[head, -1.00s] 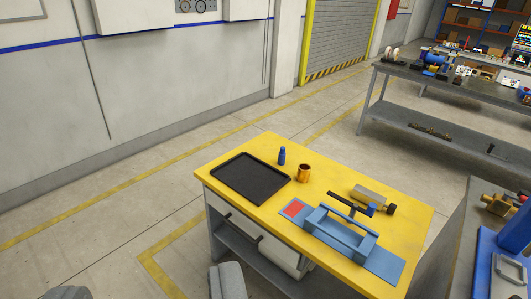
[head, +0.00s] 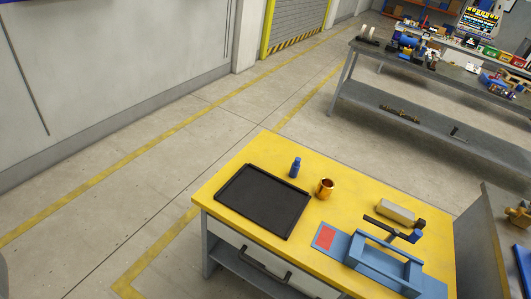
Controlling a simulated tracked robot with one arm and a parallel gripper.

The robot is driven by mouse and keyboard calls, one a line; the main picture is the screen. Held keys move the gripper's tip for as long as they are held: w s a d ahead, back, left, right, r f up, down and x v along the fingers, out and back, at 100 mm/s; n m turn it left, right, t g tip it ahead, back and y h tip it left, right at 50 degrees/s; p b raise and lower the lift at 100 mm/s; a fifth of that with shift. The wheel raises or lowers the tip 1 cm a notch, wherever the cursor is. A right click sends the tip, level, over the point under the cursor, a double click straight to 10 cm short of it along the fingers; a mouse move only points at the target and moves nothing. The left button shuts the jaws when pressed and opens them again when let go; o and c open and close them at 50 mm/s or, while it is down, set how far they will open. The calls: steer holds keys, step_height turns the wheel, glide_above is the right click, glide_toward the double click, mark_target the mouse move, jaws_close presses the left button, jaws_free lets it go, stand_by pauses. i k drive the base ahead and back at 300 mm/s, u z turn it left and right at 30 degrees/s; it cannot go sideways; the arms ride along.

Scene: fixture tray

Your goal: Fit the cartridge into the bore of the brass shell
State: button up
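The brass shell (head: 325,188) stands upright on the yellow bench top (head: 340,160), with its dark open bore facing up. A small blue cylinder (head: 295,167), which looks like the cartridge, stands upright to the left of the shell and a little behind it, apart from it. Both are behind the black tray (head: 264,201), close to its right rear corner. My gripper is not in the picture.
A blue fixture (head: 390,262) with a red square and a dark-handled clamp (head: 391,228) occupies the bench's right side, beside a grey block (head: 396,212). A grey bench (head: 503,230) stands close on the right. Floor to the left (head: 110,225) is clear.

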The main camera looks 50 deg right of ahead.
mark_target(325, 187)
steer(key=z, duration=0.2)
steer(key=i, duration=1.25)
steer(key=z, duration=1.3)
steer(key=i, duration=0.8)
steer(key=z, duration=0.4)
steer(key=k, duration=0.75)
steer(key=z, duration=0.25)
steer(key=i, duration=0.75)
steer(key=u, duration=0.1)
